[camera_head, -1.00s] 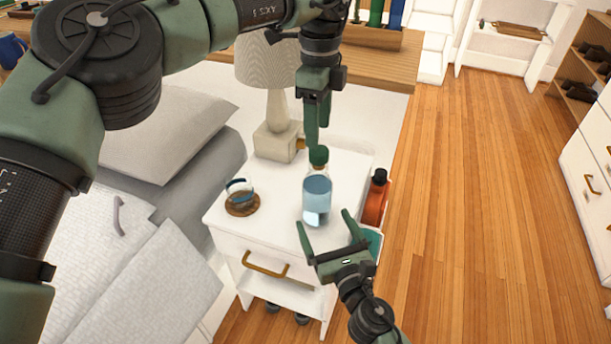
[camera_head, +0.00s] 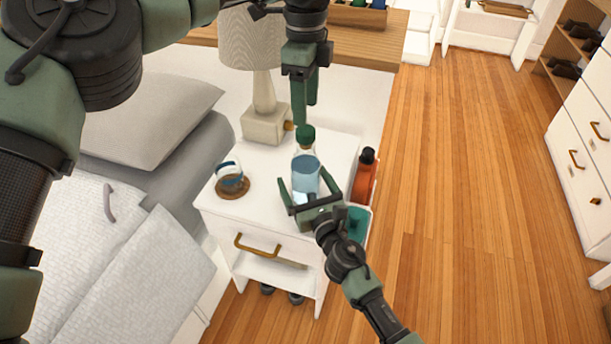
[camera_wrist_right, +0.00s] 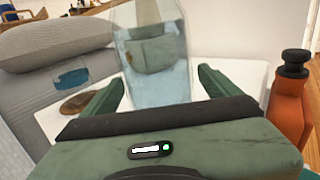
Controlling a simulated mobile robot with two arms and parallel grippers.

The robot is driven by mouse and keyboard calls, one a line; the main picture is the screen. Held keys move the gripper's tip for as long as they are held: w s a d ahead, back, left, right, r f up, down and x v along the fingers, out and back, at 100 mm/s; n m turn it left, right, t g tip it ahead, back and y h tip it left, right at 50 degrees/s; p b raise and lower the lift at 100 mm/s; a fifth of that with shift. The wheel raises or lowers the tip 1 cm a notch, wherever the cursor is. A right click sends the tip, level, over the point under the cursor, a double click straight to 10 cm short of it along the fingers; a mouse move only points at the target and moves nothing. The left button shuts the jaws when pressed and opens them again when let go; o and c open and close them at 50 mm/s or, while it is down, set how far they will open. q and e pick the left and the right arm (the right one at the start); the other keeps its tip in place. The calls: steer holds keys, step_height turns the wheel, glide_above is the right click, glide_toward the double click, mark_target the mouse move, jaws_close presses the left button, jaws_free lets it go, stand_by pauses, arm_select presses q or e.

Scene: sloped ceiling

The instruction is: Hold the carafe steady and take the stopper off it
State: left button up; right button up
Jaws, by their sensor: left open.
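The clear carafe (camera_head: 306,168), partly filled with bluish water, stands upright on the white nightstand (camera_head: 265,210), with a green stopper (camera_head: 306,134) in its neck. My left gripper (camera_head: 306,110) points down just above the stopper; it is open, though seen nearly edge-on. My right gripper (camera_head: 307,187) is open, low at the carafe's front, with a finger toward each side. In the right wrist view the carafe's body (camera_wrist_right: 155,65) is between and beyond the green fingers, with gaps beside it; its top is out of frame.
A glass on a round wooden coaster (camera_head: 232,190) stands left of the carafe. A lamp (camera_head: 265,122) stands behind. An orange bottle (camera_head: 364,178) with a black cap is close at the right, in a side holder. The bed is at left; open wooden floor is at right.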

jaws_close()
arm_select(q)
steer(key=shift+o, duration=0.8)
steer(key=d+f+m+t+h, duration=0.1)
steer(key=d+f+m+h, duration=0.35)
steer(key=d, duration=0.55)
steer(key=d+f+m+t+h, duration=0.1)
steer(key=d+f+m+h, duration=0.4)
steer(key=d, duration=0.5)
steer(key=s+d+r+m+t+h, duration=0.2)
steer(key=d+r+m+t+h, duration=0.45)
steer(key=d, duration=0.45)
step_height(320, 180, up, 4)
steer(key=a+t, duration=0.2)
steer(key=t, duration=0.3)
steer(key=n+t+y, duration=0.3)
steer(key=n+y, duration=0.4)
steer(key=y, duration=1.7)
glide_toward(306, 135)
steer(key=w, duration=0.3)
steer(key=shift+g, duration=0.25)
steer(key=x, duration=1.2)
steer(key=shift+s+a, duration=0.1)
steer(key=shift+a, duration=0.15)
